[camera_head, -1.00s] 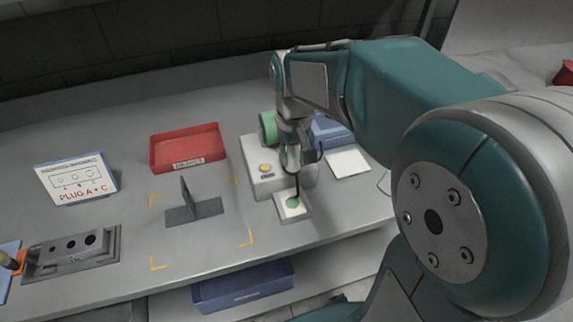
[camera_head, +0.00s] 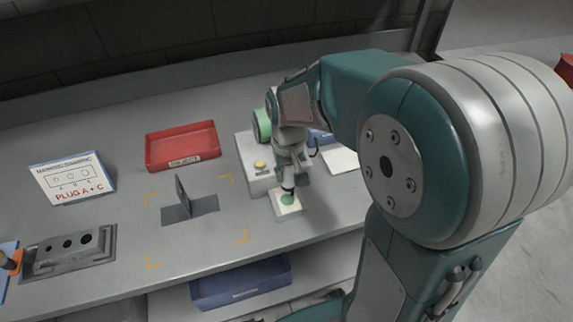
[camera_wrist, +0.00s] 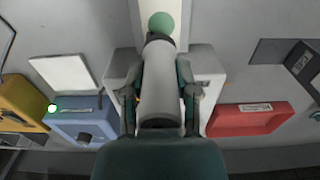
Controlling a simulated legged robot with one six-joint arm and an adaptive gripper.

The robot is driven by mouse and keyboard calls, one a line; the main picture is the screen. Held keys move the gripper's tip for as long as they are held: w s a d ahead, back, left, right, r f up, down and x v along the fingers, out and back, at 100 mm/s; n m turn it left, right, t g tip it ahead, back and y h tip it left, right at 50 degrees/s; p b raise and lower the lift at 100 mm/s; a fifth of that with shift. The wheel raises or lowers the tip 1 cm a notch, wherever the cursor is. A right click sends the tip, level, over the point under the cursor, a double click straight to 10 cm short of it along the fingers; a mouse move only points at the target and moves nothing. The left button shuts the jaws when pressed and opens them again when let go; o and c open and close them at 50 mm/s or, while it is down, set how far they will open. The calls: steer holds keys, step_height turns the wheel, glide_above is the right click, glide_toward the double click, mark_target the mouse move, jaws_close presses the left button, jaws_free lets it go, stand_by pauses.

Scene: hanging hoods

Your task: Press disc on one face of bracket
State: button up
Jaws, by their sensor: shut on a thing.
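The flat green disc (camera_head: 288,199) lies on a white pad (camera_head: 284,211) at the bench's front; it also shows at the top of the wrist view (camera_wrist: 162,21). The dark grey bracket (camera_head: 199,204), a flat base with an upright plate, stands left of it inside yellow corner marks. It shows in part at the upper right of the wrist view (camera_wrist: 268,52). My gripper (camera_head: 288,178) is over the pad, shut on a pale grey cylindrical tool (camera_wrist: 160,85). The tool's dark tip is right by the disc; I cannot tell whether they touch.
A white box with a yellow button (camera_head: 260,165) stands just behind the pad. A red tray (camera_head: 183,147) lies behind the bracket. A grey block with holes (camera_head: 68,250) and a sign (camera_head: 74,178) are at left. A blue bin (camera_head: 241,283) is below the bench edge.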

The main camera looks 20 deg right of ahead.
mark_target(287, 188)
steer(key=shift+a+f, duration=0.2)
steer(key=shift+f, duration=1.65)
steer(key=shift+d+f, duration=0.1)
steer(key=shift+f, duration=0.75)
steer(key=shift+f, duration=0.1)
steer(key=shift+r, duration=3.55)
steer(key=o, duration=0.4)
steer(key=shift+c, duration=0.2)
steer(key=c, duration=0.4)
